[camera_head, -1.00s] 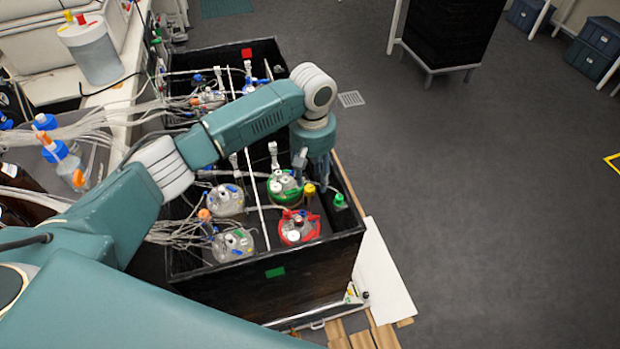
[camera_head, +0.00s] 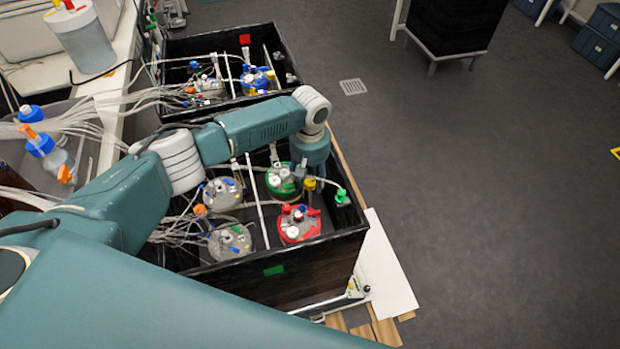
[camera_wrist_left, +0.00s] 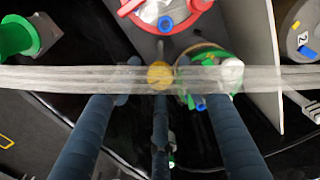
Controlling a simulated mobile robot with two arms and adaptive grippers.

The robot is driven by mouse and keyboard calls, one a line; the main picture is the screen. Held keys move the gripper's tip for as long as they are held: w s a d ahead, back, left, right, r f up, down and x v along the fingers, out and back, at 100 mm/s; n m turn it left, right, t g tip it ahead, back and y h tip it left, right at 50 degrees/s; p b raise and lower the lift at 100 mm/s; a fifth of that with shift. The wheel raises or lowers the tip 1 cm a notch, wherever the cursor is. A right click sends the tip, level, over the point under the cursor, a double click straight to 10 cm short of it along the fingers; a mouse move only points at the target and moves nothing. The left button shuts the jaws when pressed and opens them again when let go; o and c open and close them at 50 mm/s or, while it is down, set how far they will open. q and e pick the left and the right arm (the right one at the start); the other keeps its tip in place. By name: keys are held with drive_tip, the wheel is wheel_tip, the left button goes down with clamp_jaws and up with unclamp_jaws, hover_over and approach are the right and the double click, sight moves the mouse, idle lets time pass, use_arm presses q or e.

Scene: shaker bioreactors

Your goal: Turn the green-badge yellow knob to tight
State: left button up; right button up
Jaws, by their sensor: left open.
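The yellow knob (camera_head: 310,183) stands upright near the right wall of the near black box (camera_head: 320,281), which carries a green badge (camera_head: 274,271). In the left wrist view the yellow knob (camera_wrist_left: 160,76) shows round from above, partly behind a translucent tube. My left gripper (camera_head: 311,170) hangs over the box beside the knob on its far side. In the left wrist view its dark fingers (camera_wrist_left: 163,103) are open and spread, with the knob just ahead of their tips and nothing held between them. My right gripper is not in view.
A green-lidded vessel (camera_head: 284,182) and a red-lidded vessel (camera_head: 299,226) stand close to the knob. A green connector (camera_head: 341,196) is at the right wall. The floor at right is mostly clear.

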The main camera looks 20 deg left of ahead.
use_arm(q)
drive_tip(key=shift+f, duration=0.25)
drive_tip(key=shift+c, duration=0.3)
clamp_jaws()
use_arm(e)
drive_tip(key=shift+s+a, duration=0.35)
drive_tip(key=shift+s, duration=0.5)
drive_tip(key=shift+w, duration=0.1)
